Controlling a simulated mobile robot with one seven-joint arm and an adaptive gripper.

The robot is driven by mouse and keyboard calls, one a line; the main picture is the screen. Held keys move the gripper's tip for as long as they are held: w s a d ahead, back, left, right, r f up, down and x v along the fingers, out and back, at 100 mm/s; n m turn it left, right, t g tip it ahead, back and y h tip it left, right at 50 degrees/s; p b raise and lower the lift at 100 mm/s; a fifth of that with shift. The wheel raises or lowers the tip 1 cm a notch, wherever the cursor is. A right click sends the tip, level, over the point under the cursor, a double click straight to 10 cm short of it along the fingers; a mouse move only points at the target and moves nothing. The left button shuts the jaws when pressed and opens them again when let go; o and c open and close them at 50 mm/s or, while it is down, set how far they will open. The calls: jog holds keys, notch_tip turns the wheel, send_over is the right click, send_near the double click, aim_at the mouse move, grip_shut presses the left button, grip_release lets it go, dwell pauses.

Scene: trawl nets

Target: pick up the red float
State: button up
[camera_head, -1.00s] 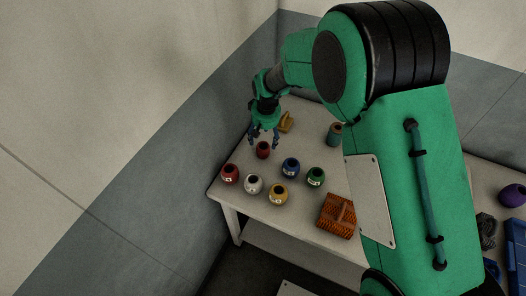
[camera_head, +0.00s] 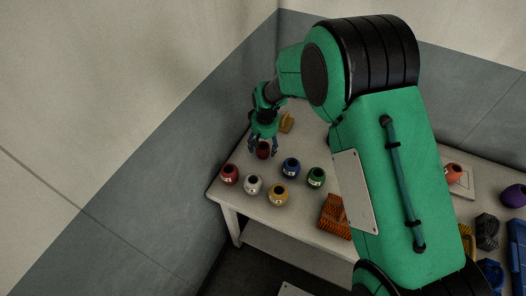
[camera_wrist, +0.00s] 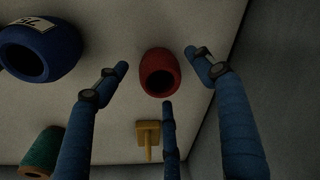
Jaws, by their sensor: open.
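A plain dark red float (camera_head: 263,151) stands on the white table, just below my gripper (camera_head: 263,147) in the head view. In the wrist view the red float (camera_wrist: 160,66) sits between the spread blue fingers of my gripper (camera_wrist: 160,78), its dark hole facing the camera. The fingers are open and I see no contact with it. A second red float (camera_head: 230,174), with a white label, stands near the table's left corner. An orange-red float (camera_head: 452,170) sits farther right on a pale square base.
Labelled white (camera_head: 253,184), yellow (camera_head: 278,195), blue (camera_head: 291,168) and green (camera_head: 316,178) floats stand in front. A yellow-handled tool (camera_head: 287,123) lies behind; an orange ribbed item (camera_head: 333,214) is at right. A wall is close on the left.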

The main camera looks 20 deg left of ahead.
aim_at(263, 146)
jog(key=shift+w+a+f+b, duration=0.1)
jog(key=shift+f+b, duration=0.1)
jog(key=shift+f, duration=0.7)
jog(key=shift+w+a+f+b, duration=0.1)
jog(key=shift+f+b, duration=0.05)
jog(key=shift+f, duration=0.7)
jog(key=shift+c, duration=0.3)
jog(key=c, duration=1.2)
